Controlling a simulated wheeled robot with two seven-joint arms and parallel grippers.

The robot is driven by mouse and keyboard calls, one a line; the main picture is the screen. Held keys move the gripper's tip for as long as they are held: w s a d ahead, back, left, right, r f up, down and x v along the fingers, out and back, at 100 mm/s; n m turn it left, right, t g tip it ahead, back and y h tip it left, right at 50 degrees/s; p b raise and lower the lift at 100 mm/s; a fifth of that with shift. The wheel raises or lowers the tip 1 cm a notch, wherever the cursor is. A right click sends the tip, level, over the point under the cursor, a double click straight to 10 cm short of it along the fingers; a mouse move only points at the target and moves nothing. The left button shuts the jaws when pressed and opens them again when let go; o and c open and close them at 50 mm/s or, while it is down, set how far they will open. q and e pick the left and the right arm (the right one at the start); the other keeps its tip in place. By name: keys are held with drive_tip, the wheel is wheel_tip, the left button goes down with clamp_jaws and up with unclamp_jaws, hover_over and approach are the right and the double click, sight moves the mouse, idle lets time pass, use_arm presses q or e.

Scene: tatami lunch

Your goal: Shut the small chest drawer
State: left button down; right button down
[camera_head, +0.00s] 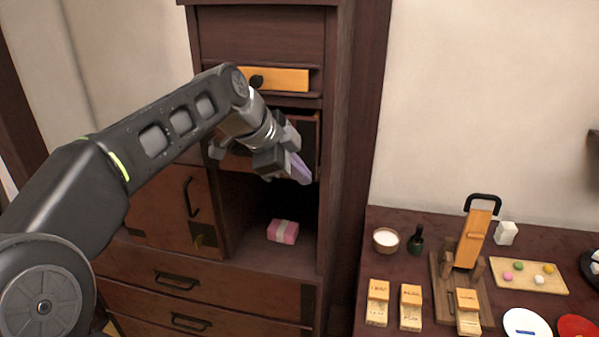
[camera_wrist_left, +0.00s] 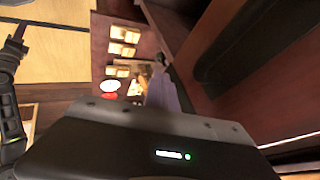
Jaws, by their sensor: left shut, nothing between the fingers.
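The dark brown wooden chest (camera_head: 340,60) stands in the middle of the head view. A small drawer with a light wood front (camera_head: 292,79) and a black knob is in its upper part. A brown drawer front (camera_head: 307,128) below it is partly hidden by my left arm, and I cannot tell how far it stands out. My left gripper (camera_head: 301,172) is shut and empty, in front of this drawer's lower right, above the open compartment. Its fingers (camera_wrist_left: 165,92) also show in the left wrist view, beside a dark wooden panel (camera_wrist_left: 255,75).
A pink box (camera_head: 283,232) lies in the open compartment. Long lower drawers (camera_head: 215,292) are closed. A low table (camera_head: 398,220) at the right holds wooden blocks (camera_head: 410,306), a cup of white stuff (camera_head: 386,240) and a sweets board (camera_head: 535,282). The wall beside the chest is clear.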

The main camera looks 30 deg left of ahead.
sight(305, 161)
use_arm(q)
drive_tip(key=w, duration=0.1)
drive_tip(key=w+a+p, duration=0.1)
drive_tip(key=w, duration=0.2)
drive_tip(key=shift+w+a+r+p, duration=0.1)
drive_tip(key=shift+a+p, duration=0.15)
drive_tip(key=shift+p, duration=0.1)
drive_tip(key=shift+d, duration=0.1)
